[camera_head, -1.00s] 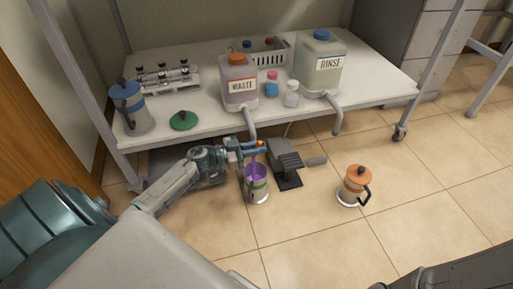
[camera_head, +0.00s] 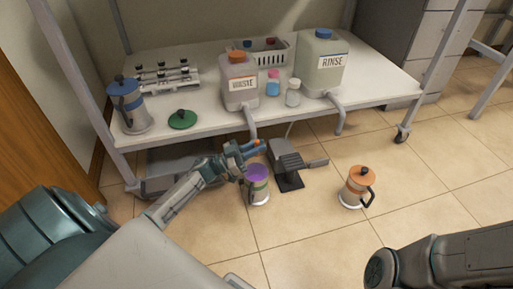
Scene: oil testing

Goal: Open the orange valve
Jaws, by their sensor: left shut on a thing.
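The waste tank (camera_head: 238,100), with an orange cap and a "WASTE" label, stands on the white table, its grey spout (camera_head: 251,125) hanging over the front edge. The small orange valve (camera_head: 262,142) shows near the spout's lower end. My left gripper (camera_head: 253,147) is at the spout's end, shut, apparently on the orange valve; its fingers hide the contact. Below it a can (camera_head: 257,190) stands on the floor with a purple top surface. No purple stream shows between spout and can. My right gripper is out of view; only my right arm shows at lower right.
A grey pedal-like stand (camera_head: 287,165) is on the floor right of the can. An orange-lidded jug (camera_head: 356,188) stands further right. The rinse tank (camera_head: 320,68), a blue-lidded jug (camera_head: 130,108) and a green lid (camera_head: 183,119) are on the table.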

